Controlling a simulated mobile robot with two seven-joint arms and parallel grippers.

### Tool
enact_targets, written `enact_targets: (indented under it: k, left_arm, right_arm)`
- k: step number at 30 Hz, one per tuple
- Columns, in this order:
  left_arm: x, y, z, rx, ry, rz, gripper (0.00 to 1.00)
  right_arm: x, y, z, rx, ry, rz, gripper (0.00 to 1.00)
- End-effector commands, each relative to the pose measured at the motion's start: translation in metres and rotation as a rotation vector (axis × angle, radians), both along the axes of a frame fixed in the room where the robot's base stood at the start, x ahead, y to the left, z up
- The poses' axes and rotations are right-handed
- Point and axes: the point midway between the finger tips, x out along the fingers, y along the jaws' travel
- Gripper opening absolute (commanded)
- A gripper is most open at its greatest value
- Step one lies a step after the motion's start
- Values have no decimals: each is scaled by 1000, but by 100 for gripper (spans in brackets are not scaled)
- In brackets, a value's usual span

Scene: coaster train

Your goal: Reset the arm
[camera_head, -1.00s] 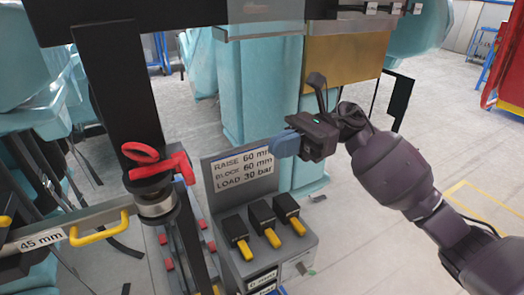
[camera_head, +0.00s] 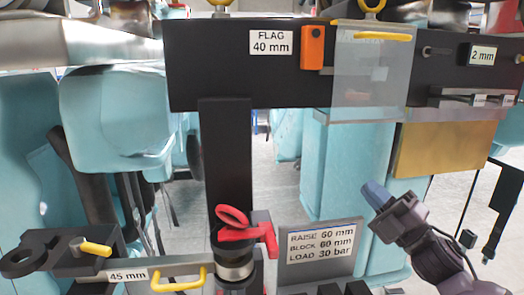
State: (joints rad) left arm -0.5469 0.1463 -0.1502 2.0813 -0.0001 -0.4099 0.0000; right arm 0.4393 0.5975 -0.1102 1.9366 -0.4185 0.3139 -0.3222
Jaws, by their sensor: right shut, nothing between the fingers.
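My right gripper (camera_head: 376,194) is at the lower right of the head view, its bluish fingers shut with nothing between them. The fingers point up and to the left. My purple-grey right arm comes in from the lower right. The gripper is in front of teal seats or panels and appears apart from everything around it. It is to the right of the sign reading RAISE 60 mm, BLOCK 60 mm, LOAD 30 bar (camera_head: 320,246). My left gripper does not show.
A black beam (camera_head: 210,75) with a FLAG 40 mm label and an orange block (camera_head: 312,47) runs across the top. A clear panel (camera_head: 370,80) hangs from it. A jack with a red part (camera_head: 247,232) stands left of the sign. A yellow-handled 45 mm bar (camera_head: 180,285) lies lower left.

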Motion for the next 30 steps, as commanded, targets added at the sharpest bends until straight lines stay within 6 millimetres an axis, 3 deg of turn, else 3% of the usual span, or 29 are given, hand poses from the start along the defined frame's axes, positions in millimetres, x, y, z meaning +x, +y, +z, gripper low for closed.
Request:
enact_targets:
  k: [4, 8, 15, 21, 27, 30]
  left_arm:
    - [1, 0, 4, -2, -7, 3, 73]
    - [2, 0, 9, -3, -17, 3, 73]
    - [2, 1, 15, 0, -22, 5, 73]
    - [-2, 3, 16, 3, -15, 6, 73]
    - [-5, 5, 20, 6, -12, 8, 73]
    - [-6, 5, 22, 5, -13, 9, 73]
  right_arm:
    - [-3, -23, -70, 285, 381, -77, 0]
    - [-23, -39, -139, 503, 673, -151, 0]
    - [-95, -51, -255, 809, 1092, -293, 0]
    - [-174, -50, -323, 973, 1314, -396, 0]
    - [-250, -49, -365, 1074, 1431, -491, 0]
    - [-279, -50, -379, 1101, 1469, -535, 0]
